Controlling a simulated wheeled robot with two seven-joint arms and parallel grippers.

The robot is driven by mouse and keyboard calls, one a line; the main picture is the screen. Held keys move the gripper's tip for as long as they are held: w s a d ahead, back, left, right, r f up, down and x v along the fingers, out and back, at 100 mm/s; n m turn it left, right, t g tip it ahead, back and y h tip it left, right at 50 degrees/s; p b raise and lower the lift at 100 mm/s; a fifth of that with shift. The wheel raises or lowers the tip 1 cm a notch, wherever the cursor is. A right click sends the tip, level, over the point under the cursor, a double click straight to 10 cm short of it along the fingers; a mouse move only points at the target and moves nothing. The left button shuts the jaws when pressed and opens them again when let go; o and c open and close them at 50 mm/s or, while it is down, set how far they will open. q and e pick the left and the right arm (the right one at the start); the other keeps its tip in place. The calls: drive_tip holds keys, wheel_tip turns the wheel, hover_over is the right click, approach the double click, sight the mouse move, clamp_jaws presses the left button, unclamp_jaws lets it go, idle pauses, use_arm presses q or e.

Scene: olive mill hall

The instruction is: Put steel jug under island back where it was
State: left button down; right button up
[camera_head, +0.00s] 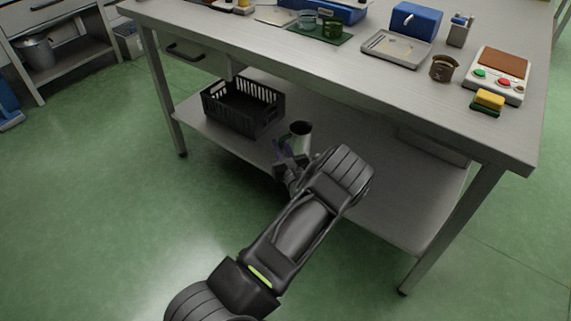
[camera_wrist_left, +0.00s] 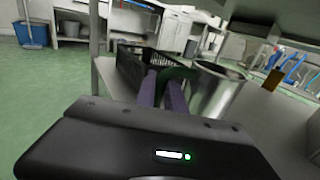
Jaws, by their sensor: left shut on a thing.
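The steel jug (camera_head: 301,129) is at the lower shelf (camera_head: 375,175) of the island, to the right of the black crate. It looks upright with its mouth up. My left gripper (camera_head: 284,158) reaches in under the tabletop and is shut on the jug's near left side, seemingly at its handle. In the left wrist view the jug (camera_wrist_left: 214,92) stands just right of the gripper's purple fingers (camera_wrist_left: 161,92). I cannot tell whether its base touches the shelf, as my gripper and arm hide it. My right gripper is not in view.
The black slatted crate (camera_head: 243,107) stands close left of the jug. The tabletop (camera_head: 300,58) overhangs the shelf and holds trays, a blue box (camera_head: 416,21) and a button panel (camera_head: 497,78). The shelf right of the jug looks largely bare.

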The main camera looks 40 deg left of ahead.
use_arm(q)
drive_tip(key=shift+f, duration=0.6)
drive_tip(key=shift+f, duration=0.1)
drive_tip(key=shift+f+b, duration=1.1)
drive_tip(key=shift+f, duration=1.3)
drive_tip(key=shift+f, duration=0.15)
drive_tip(key=c, duration=1.4)
unclamp_jaws()
